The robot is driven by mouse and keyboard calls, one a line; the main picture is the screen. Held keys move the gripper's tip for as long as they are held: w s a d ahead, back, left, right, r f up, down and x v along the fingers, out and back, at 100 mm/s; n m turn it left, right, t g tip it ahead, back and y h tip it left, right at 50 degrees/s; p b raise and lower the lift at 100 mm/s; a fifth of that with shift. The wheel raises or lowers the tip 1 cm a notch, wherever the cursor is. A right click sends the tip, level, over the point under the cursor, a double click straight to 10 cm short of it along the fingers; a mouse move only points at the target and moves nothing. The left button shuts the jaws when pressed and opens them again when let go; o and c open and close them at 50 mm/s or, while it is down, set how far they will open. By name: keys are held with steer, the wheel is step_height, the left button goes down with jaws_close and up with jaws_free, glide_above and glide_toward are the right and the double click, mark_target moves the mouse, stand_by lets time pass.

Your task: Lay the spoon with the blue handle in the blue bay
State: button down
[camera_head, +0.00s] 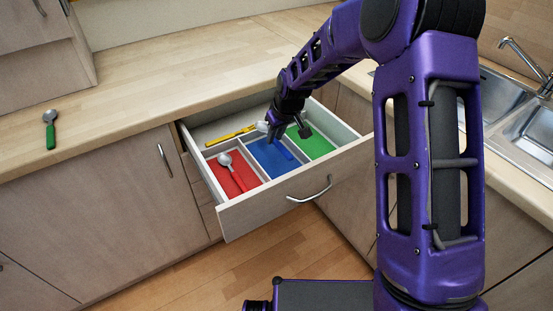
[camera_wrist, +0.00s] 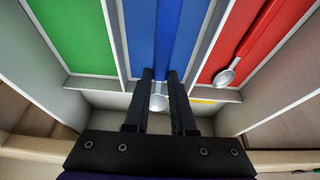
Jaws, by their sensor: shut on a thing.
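The spoon with the blue handle (camera_wrist: 178,45) is between the fingers of my gripper (camera_wrist: 160,78), which is shut on it near the bowl end. Its metal bowl shows just behind the fingertips in the wrist view. In the head view my gripper (camera_head: 287,129) is down at the open drawer, over the back part of the blue bay (camera_head: 268,157). The handle runs along the blue bay (camera_wrist: 142,35) toward the drawer front. Blue on blue, I cannot tell whether the spoon touches the bay floor.
A red-handled spoon (camera_head: 231,171) lies in the red bay (camera_head: 222,184), left of the blue one. The green bay (camera_head: 313,146) on the right looks empty. A yellow-handled utensil (camera_head: 232,135) lies in the rear compartment. A green-handled spoon (camera_head: 50,130) lies on the counter.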

mark_target(274, 157)
steer(key=shift+f+b, duration=0.5)
steer(key=shift+f, duration=2.85)
steer(key=c, duration=0.7)
jaws_free()
steer(key=shift+c, duration=0.2)
steer(key=p+v, duration=0.2)
steer(key=v, duration=1)
steer(key=shift+r, duration=0.15)
